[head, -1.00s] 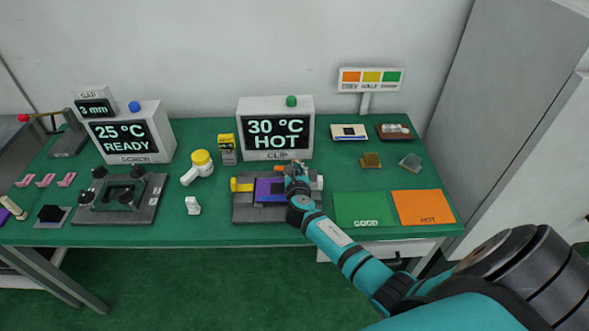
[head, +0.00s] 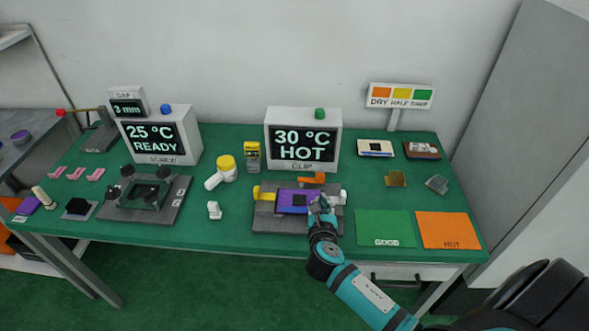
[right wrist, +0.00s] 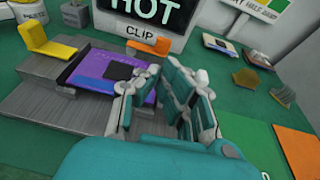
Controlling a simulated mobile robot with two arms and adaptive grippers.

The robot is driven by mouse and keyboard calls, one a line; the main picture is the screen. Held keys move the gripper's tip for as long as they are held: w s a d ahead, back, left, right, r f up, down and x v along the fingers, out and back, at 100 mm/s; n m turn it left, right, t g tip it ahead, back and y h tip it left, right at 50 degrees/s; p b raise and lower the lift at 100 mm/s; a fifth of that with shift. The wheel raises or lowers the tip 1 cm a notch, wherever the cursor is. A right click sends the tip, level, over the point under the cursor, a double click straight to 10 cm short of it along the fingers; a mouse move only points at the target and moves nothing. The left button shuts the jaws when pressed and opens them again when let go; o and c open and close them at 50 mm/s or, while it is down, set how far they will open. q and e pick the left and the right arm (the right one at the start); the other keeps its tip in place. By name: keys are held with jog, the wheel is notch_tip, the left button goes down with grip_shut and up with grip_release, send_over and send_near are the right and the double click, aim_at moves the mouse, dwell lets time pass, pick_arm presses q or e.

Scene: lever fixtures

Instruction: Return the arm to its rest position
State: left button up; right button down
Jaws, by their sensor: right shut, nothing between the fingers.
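My right arm, teal and black, comes in from the lower right in the head view. Its right gripper (head: 322,206) is over the right end of the grey clip fixture (head: 268,222). In the right wrist view the right gripper (right wrist: 160,100) has its fingers close together with nothing between them. A purple plate with a dark square (head: 292,198) lies in the fixture, left of the gripper; it also shows in the right wrist view (right wrist: 95,85). The fixture has a yellow block at its left and an orange lever (head: 313,180) at its back. My left gripper is out of view.
The 30 °C HOT display (head: 303,140) stands behind the fixture. A green mat (head: 385,228) and an orange mat (head: 447,230) lie to the right. A white and yellow tool (head: 221,172) and a small white piece (head: 214,210) are to the left. The screw fixture (head: 145,200) is farther left.

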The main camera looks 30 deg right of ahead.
jog(key=shift+s+a+f+m, duration=0.1)
jog(key=shift+s+m, duration=0.35)
jog(key=shift+m, duration=0.05)
jog(key=s+a+m+g+y, duration=0.4)
jog(key=s+a+m+g, duration=0.15)
jog(key=s+m, duration=0.75)
jog(key=s+a+m+g+y, duration=0.35)
jog(key=s+a+m, duration=0.35)
jog(key=s+m, duration=0.6)
notch_tip(320, 180, down, 28)
jog(key=s+g, duration=0.1)
jog(key=s+d+f+g, duration=0.1)
jog(key=s+d+f, duration=0.2)
jog(key=s+f, duration=1.2)
jog(key=shift+s+m+g, duration=0.3)
jog(key=shift+s, duration=0.4)
